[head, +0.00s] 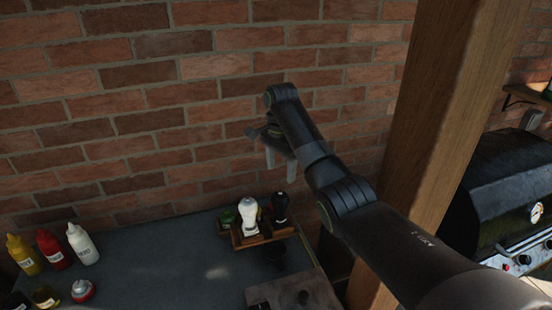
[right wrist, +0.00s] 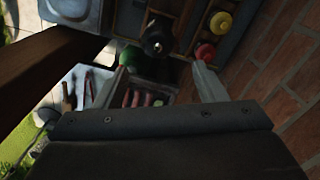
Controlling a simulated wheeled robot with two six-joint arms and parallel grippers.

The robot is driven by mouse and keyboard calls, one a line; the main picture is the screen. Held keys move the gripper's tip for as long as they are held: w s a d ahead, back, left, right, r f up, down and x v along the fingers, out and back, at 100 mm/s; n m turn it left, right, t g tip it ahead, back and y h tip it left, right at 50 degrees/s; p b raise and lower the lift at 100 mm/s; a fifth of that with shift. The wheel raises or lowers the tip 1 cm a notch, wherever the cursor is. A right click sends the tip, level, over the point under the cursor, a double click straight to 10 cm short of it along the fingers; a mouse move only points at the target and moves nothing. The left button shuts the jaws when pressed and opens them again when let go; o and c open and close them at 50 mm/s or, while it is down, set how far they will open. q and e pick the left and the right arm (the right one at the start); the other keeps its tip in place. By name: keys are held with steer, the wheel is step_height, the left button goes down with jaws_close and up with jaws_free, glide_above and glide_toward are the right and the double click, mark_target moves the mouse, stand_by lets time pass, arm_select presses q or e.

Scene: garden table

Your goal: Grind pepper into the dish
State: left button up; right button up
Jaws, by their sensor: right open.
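A dark mill (head: 280,205) and a white mill (head: 249,214) stand upright in a wooden caddy (head: 262,238) on the table. My right gripper (head: 281,172) is above the caddy, apart from the mills, in front of the brick wall. In the right wrist view its two fingers (right wrist: 160,78) are spread wide with nothing between the tips. A dark round-topped thing (right wrist: 157,38), probably the dark mill, shows beyond them. A dark round shape (head: 276,252) sits in front of the caddy; I cannot tell whether it is the dish. My left gripper is out of view.
Yellow (head: 24,255), red (head: 53,249) and white (head: 82,244) bottles stand at the table's left. A green item (head: 228,216) is beside the white mill. A dark board (head: 292,293) lies at the front right. A wooden post (head: 440,110) and black grill (head: 505,190) stand right.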

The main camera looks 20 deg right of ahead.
mark_target(280, 194)
steer(key=shift+s+a+f, duration=0.1)
steer(key=shift+s+f, duration=0.15)
steer(key=shift+s, duration=0.4)
steer(key=shift+f, duration=0.35)
steer(key=f, duration=0.1)
steer(key=w+f, duration=0.1)
steer(key=f, duration=0.1)
steer(key=shift+f, duration=0.4)
steer(key=shift+s+f, duration=0.1)
steer(key=shift+f, duration=0.25)
step_height(280, 194, down, 2)
steer(key=shift+f+b, duration=0.3)
steer(key=shift+f, duration=0.45)
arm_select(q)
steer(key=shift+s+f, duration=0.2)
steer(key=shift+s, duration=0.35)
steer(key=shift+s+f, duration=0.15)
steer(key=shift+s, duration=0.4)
arm_select(e)
steer(key=shift+f, duration=0.2)
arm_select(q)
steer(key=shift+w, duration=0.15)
